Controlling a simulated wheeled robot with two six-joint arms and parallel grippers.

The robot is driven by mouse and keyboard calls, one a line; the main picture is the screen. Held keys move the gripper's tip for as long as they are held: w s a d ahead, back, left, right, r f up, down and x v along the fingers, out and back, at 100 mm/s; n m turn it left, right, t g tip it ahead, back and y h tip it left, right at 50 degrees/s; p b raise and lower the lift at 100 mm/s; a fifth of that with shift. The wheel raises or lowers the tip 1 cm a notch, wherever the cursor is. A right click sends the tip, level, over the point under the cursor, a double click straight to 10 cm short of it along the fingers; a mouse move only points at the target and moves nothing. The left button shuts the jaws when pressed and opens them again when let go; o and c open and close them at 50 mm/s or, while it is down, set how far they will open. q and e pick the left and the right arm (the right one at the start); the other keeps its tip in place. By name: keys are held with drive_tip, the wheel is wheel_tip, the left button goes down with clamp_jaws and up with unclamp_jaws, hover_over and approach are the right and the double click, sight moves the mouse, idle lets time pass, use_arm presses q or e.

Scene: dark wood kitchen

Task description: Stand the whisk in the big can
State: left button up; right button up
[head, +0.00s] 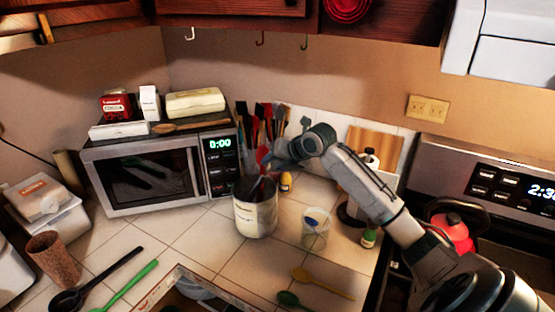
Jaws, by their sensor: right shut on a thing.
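The big can (256,215) is a grey metal can with a pale label, upright on the tiled counter in front of the microwave's right side. My right gripper (268,166) is just above the can's mouth, shut on the whisk (262,156). A red part of the whisk shows beside the jaws. Its lower part is at the can's opening, small and blurred; I cannot tell how deep it reaches. My left gripper is out of view.
A microwave (150,175) stands behind left, with boxes on top. A clear cup (315,232) and small bottles stand right of the can. A black ladle (95,282), a green utensil (130,285) and a yellow spoon (322,283) lie in front. A stove (480,180) is at right.

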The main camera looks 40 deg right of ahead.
drive_tip(key=shift+a+f, duration=0.1)
drive_tip(key=shift+f, duration=0.05)
drive_tip(key=o, duration=1.1)
drive_tip(key=shift+s+r+b, duration=0.3)
drive_tip(key=shift+s+b, duration=0.05)
drive_tip(key=shift+b+v, duration=2.1)
drive_tip(key=shift+v, duration=2.85)
